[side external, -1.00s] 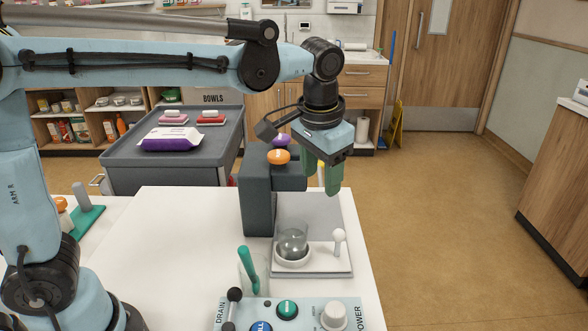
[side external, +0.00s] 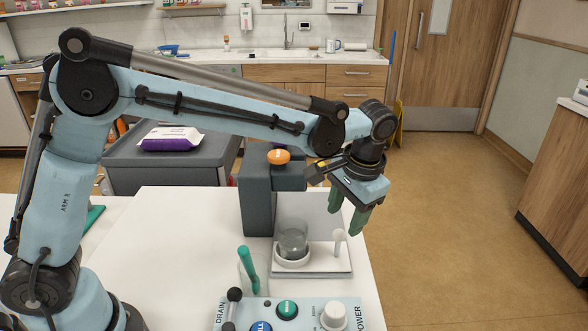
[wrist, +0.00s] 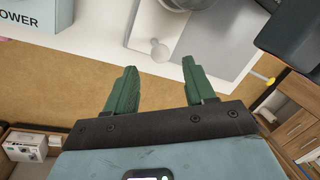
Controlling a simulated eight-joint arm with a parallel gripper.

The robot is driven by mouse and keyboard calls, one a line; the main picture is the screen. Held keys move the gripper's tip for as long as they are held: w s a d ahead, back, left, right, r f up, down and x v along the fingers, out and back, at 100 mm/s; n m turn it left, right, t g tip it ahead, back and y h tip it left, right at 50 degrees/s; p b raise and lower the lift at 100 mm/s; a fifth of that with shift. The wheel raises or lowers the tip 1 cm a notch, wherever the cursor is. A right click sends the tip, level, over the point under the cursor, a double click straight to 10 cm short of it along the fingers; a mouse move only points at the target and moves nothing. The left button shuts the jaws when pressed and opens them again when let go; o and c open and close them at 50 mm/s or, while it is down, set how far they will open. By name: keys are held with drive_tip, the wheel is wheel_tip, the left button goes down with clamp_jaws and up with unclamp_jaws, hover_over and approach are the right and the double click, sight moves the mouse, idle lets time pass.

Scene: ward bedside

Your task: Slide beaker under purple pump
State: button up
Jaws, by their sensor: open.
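The clear glass beaker (side external: 292,238) stands upright in a white ring holder (side external: 292,260) on a pale tray (side external: 322,268). A white ball-topped knob (side external: 340,236) stands to its right. The dark grey dispenser (side external: 257,205) is behind, with an orange pump (side external: 279,157) on top. The purple pump is hidden behind my arm. My gripper (side external: 348,213) is open and empty, its green fingers tilted down, right of the tray and above table height. In the wrist view, the knob (wrist: 160,52) lies just beyond my open fingers (wrist: 158,68); only the beaker's edge (wrist: 180,4) shows.
A control panel (side external: 265,313) with a lever and buttons is at the table's front. The white table (side external: 170,250) is clear on the left and ends just right of the tray.

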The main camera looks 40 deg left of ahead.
sight(340, 231)
drive_tip(key=shift+w+a+f, duration=0.1)
drive_tip(key=shift+a+f, duration=0.15)
drive_tip(key=shift+f, duration=1)
drive_tip(key=shift+a+f, duration=0.2)
drive_tip(key=shift+f, duration=1)
drive_tip(key=shift+c, duration=0.3)
clamp_jaws()
